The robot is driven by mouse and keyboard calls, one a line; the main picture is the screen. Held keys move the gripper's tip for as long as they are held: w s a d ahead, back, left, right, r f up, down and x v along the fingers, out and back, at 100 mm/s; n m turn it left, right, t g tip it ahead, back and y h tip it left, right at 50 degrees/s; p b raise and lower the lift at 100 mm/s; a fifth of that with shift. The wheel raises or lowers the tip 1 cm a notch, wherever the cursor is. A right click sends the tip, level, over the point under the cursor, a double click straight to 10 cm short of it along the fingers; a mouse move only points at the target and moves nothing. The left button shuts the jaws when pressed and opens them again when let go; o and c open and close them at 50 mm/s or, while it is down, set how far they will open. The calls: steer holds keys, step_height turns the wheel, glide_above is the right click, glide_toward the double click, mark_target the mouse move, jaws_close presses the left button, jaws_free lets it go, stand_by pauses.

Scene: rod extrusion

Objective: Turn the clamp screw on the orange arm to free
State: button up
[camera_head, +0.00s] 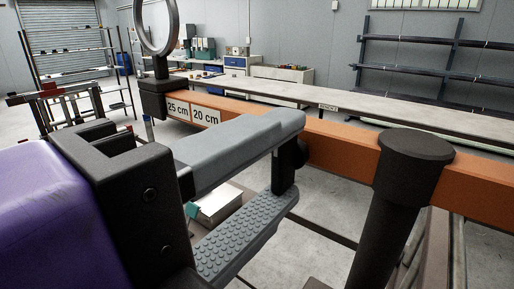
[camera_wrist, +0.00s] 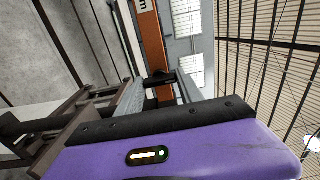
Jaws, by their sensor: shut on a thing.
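The orange arm (camera_head: 335,148) runs across the head view and carries white labels reading 25 cm and 20 cm. It also shows in the wrist view (camera_wrist: 152,50). My gripper (camera_head: 288,160), with a purple body and grey fingers, is at the near side of the orange arm. Its two fingers are shut on a black part, the clamp screw's handle (camera_head: 284,172), which shows between the fingertips. A rounded black knob sits behind it against the arm. In the wrist view the black handle (camera_wrist: 160,77) lies between the finger ends. The fingers hide much of the screw, so its turn angle is unclear.
A black clamp block (camera_head: 154,102) with an upright ring (camera_head: 157,25) sits on the arm's left part. A thick black post (camera_head: 402,180) stands right of my gripper. Behind is a long bench (camera_head: 400,128); racks line the walls.

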steer(key=o, duration=1.4)
steer(key=shift+b+v, duration=1.05)
steer(key=shift+v, duration=2.9)
steer(key=shift+a, duration=0.1)
